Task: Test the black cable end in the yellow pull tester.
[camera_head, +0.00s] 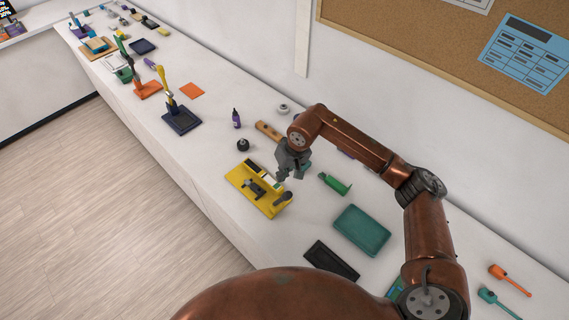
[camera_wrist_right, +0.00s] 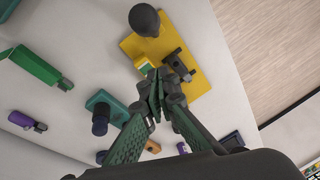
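The yellow pull tester (camera_head: 240,180) stands on the white bench, with dark fittings on top. In the right wrist view its yellow plate (camera_wrist_right: 205,82) lies just beyond the fingertips. My right gripper (camera_head: 282,177) is low over the tester's right edge. In the wrist view its fingertips (camera_wrist_right: 163,92) are close together beside a dark clamp-like fitting (camera_wrist_right: 178,66). A small green piece with a pale end (camera_wrist_right: 145,66) is right by the tips. I cannot tell whether the fingers hold anything. I cannot make out the black cable end for certain. My left gripper is out of view.
A green bottle-like item (camera_head: 335,184), a teal tray (camera_head: 362,230) and a black tray (camera_head: 331,262) lie right of the tester. A wooden-handled tool (camera_head: 268,131), a purple bottle (camera_head: 236,118) and a dark round item (camera_head: 243,145) are behind. The wall bounds the bench.

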